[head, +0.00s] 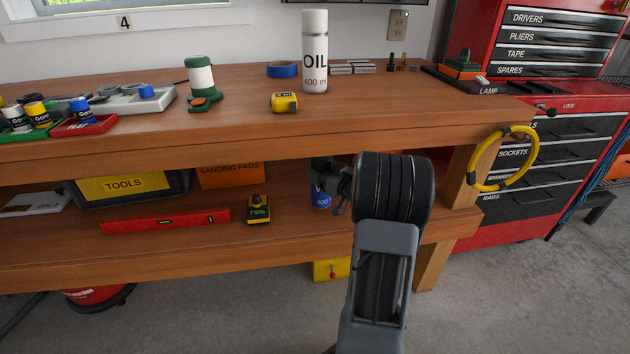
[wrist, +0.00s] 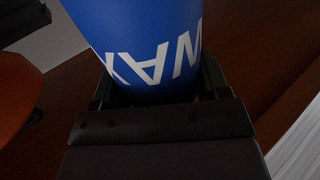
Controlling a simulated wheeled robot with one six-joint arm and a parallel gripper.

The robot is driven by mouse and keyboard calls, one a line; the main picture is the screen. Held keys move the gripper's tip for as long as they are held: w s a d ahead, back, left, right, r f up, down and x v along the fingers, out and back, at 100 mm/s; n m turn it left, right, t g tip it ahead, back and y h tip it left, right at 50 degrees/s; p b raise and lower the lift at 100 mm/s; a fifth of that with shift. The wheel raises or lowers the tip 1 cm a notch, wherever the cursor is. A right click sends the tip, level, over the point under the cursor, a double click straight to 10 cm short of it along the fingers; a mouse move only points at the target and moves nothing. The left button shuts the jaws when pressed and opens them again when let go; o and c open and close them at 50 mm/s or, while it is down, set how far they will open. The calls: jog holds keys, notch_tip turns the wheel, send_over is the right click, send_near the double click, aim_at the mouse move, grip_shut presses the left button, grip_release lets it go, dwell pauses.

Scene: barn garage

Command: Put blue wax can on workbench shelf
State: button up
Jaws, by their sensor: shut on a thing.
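The blue wax can (head: 320,197) is at the lower shelf of the workbench, partly hidden behind my gripper in the head view. In the wrist view the blue can (wrist: 150,45) fills the upper middle, with white "WAX" lettering upside down. My gripper (head: 338,186) is shut on the can, and its fingers lie on both sides of it in the wrist view (wrist: 158,90). The workbench shelf (head: 290,238) is the wooden board under the bench top. I cannot tell whether the can's base touches the shelf.
On the shelf stand an orange sanding pads box (head: 228,176), a yellow-black device reading 76% (head: 258,209), a red level (head: 165,219) and a tools bin (head: 130,186). The bench top (head: 230,125) is close above my gripper. A yellow hose coil (head: 503,158) hangs at the right.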

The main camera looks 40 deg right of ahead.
jog(key=shift+w+a, duration=0.1)
jog(key=shift+w, duration=1.2)
jog(key=shift+w+f+b, duration=0.15)
jog(key=shift+f+b, duration=0.55)
jog(key=shift+f, duration=0.15)
jog(key=shift+w+f+b, duration=0.15)
jog(key=shift+f+b, duration=0.5)
jog(key=shift+f, duration=0.25)
jog(key=shift+f, duration=0.15)
jog(key=o, duration=1.2)
jog(key=shift+o, duration=0.2)
